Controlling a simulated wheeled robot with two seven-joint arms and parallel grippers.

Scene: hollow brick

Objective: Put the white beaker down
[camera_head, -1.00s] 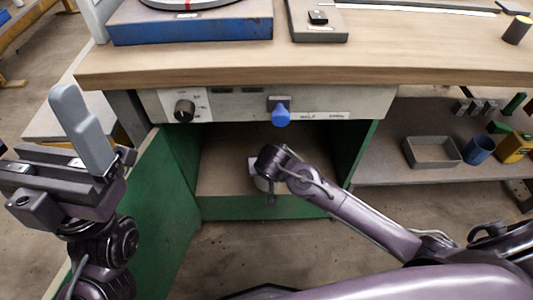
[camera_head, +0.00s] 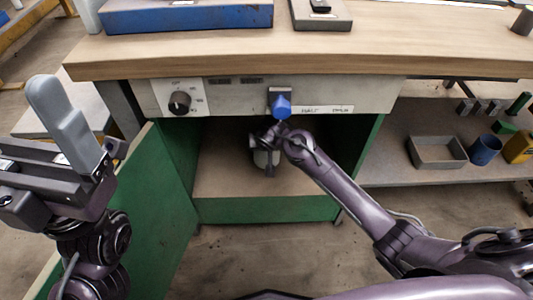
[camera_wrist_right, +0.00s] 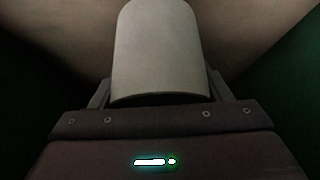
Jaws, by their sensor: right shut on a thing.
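Whether the beaker's bottom touches the cabinet floor (camera_head: 220,175) cannot be told. My left gripper (camera_head: 62,118) is at the far left, in front of the bench, fingers pointing up. Whether its jaws are apart cannot be told.
A wooden worktop (camera_head: 200,58) lies above the cabinet. A panel with a black knob (camera_head: 180,102) and a blue knob (camera_head: 281,105) runs over the opening. The green door (camera_head: 155,205) stands open at left. A right shelf holds a grey tray (camera_head: 438,151) and a blue cup (camera_head: 485,150).

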